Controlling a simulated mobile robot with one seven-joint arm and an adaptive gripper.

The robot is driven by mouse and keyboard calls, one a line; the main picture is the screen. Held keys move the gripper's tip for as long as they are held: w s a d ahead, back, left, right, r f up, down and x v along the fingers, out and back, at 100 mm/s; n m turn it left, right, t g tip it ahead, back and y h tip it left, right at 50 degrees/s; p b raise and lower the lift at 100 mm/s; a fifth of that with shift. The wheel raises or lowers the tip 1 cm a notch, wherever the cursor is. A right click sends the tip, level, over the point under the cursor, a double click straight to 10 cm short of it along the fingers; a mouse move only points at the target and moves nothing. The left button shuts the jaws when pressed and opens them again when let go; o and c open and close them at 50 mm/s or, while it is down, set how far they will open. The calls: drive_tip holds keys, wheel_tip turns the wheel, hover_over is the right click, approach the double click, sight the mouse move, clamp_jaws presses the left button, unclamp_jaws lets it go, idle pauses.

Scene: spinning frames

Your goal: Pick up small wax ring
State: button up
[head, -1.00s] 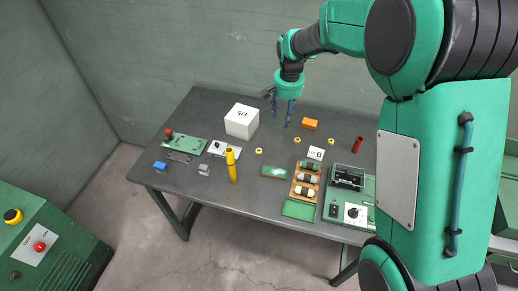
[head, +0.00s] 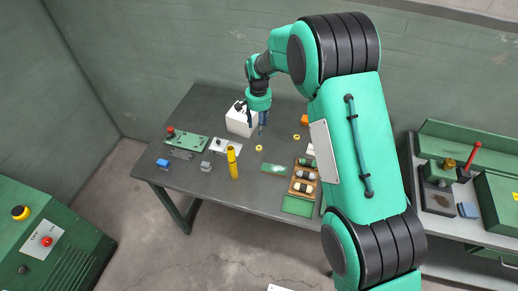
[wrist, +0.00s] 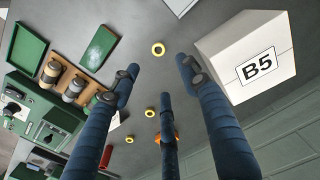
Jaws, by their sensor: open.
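Several small yellow wax rings lie flat on the dark table. One ring (head: 259,148) lies in front of the white box, and it also shows in the wrist view (wrist: 158,48) just beyond my fingertips. A second ring (head: 296,137) lies to its right, and appears between my fingers in the wrist view (wrist: 150,112). A third ring (wrist: 129,140) shows lower in the wrist view; my arm hides it in the head view. My gripper (head: 257,127) points down above the table beside the white box. Its blue fingers (wrist: 160,80) are spread, open and empty.
A yellow cylinder (head: 232,163) stands upright near the front edge. A green plate (head: 274,169) and a tray of rolls (head: 292,186) lie to the right.

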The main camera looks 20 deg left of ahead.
hover_over(259, 149)
drive_tip(key=shift+f, duration=4.3)
drive_tip(key=shift+s, duration=0.1)
drive_tip(key=shift+f+p, duration=0.3)
drive_tip(key=shift+f, duration=2.25)
drive_tip(key=c, duration=0.8)
